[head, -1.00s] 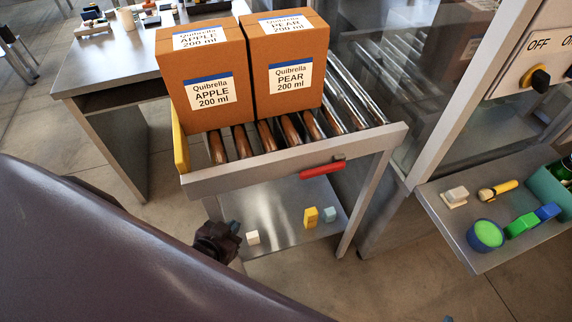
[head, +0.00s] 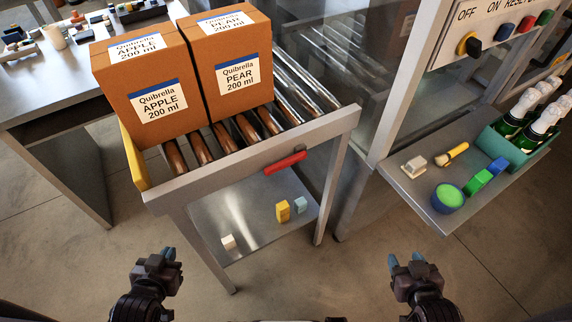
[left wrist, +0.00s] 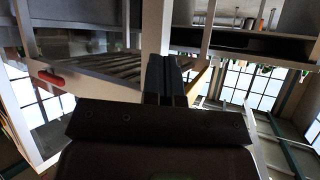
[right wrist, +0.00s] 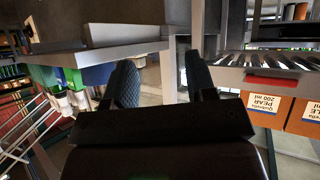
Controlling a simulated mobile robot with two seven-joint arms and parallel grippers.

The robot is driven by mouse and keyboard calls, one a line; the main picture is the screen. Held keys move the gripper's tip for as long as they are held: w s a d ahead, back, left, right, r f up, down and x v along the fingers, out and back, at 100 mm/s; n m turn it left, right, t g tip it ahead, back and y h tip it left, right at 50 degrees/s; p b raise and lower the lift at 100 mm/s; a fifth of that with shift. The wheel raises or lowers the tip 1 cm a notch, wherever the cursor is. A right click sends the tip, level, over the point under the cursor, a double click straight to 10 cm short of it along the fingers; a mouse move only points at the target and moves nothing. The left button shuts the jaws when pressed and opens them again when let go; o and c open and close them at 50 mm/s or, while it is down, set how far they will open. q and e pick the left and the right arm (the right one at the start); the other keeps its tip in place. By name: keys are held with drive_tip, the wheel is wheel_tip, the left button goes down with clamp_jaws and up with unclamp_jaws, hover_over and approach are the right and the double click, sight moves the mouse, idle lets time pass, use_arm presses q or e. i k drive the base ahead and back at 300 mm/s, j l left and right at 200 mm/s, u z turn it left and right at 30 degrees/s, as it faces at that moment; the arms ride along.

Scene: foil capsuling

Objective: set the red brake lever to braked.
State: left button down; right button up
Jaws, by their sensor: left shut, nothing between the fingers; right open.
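The red brake lever (head: 285,161) sits on the front rail of the roller conveyor (head: 250,148), near its right end, lying along the rail with its right end slightly higher. It also shows in the left wrist view (left wrist: 50,78) and the right wrist view (right wrist: 271,83). My left gripper (head: 168,254) is shut and empty, low in front of the conveyor and left of the lever. My right gripper (head: 406,258) is open and empty, in front of the conveyor and right of the lever. Neither gripper touches the lever.
Two cartons, apple (head: 148,84) and pear (head: 229,62), stand on the rollers. A lower shelf (head: 250,225) holds small blocks. A steel side shelf (head: 425,200) at right carries a brush, a round tub and a bottle crate. Floor between my grippers is clear.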

sight(300, 154)
drive_tip(key=l, duration=1.5)
